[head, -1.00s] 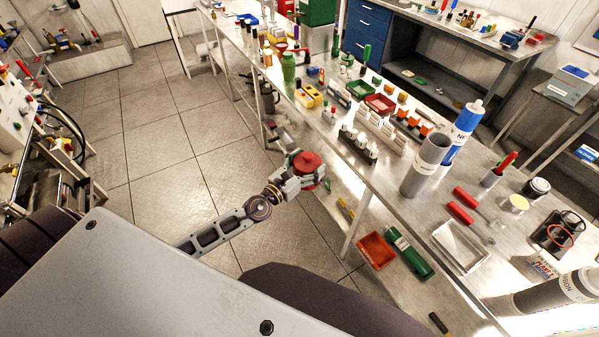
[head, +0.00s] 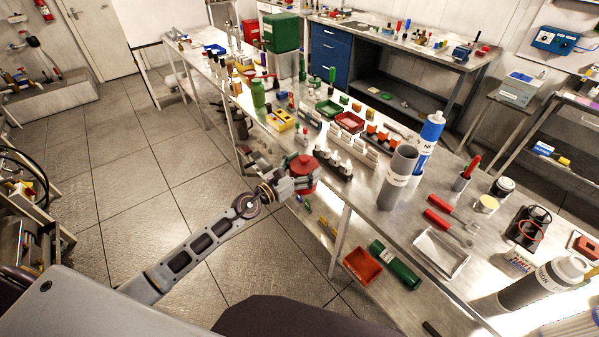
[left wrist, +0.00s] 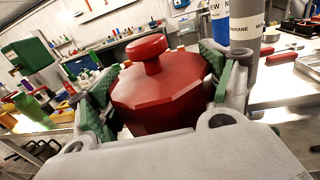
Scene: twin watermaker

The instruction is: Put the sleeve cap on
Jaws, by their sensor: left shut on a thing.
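The red sleeve cap (head: 303,172), faceted with a round knob on top, is held in my left gripper (head: 301,180) beside the near edge of the steel bench. In the left wrist view the cap (left wrist: 160,88) sits knob up between the green-padded fingers, which are shut on it. A grey open-topped sleeve (head: 395,182) stands upright on the bench, to the right of the cap and apart from it. It also shows behind the cap in the left wrist view (left wrist: 246,50). My right gripper is not in view.
A blue and white tube (head: 430,136) stands close behind the grey sleeve. A metal tray (head: 440,252) and red-handled tools (head: 438,218) lie right of the sleeve. Open floor (head: 130,180) is at left.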

